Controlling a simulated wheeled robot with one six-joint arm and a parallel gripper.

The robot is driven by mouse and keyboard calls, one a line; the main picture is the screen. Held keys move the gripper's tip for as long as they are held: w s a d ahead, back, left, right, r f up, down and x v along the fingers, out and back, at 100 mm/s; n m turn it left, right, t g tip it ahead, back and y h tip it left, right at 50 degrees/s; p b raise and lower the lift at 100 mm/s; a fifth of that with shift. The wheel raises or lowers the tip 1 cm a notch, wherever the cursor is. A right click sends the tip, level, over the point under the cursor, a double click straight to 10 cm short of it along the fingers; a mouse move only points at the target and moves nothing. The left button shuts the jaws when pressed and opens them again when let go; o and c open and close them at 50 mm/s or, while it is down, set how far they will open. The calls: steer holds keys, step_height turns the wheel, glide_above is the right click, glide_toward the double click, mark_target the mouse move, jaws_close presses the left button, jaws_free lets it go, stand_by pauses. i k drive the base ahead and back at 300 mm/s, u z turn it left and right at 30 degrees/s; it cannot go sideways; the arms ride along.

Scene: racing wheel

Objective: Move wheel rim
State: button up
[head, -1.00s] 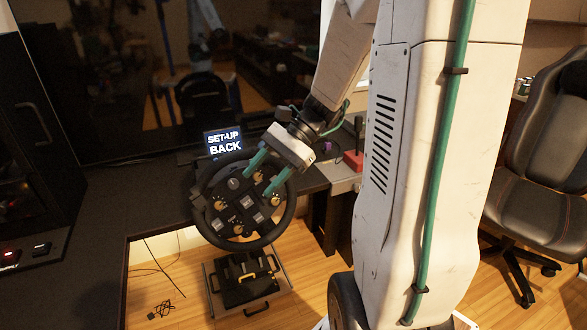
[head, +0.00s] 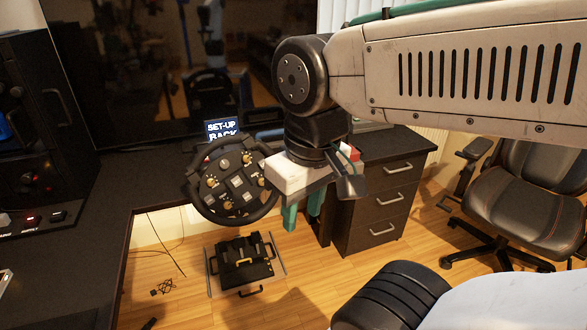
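The racing wheel's black round rim (head: 198,202) stands upright at the front of the dark desk in the head view. Its face carries gold knobs and grey buttons. My gripper (head: 302,221) is just right of the rim in the picture, with its two green fingers pointing down and apart. Nothing shows between the fingers. The white gripper body comes close to the rim's right side and hides a little there; I cannot tell whether they touch.
A small screen (head: 221,128) reading SET-UP stands behind the wheel. Pedals (head: 242,264) lie on the wooden floor below. A black drawer cabinet (head: 380,205) stands right of my gripper, and a black chair (head: 525,200) is farther right.

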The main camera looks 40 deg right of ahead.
mark_target(223, 190)
steer(key=k, duration=0.75)
steer(key=z, duration=0.65)
steer(key=i, duration=1.25)
steer(key=u, duration=0.55)
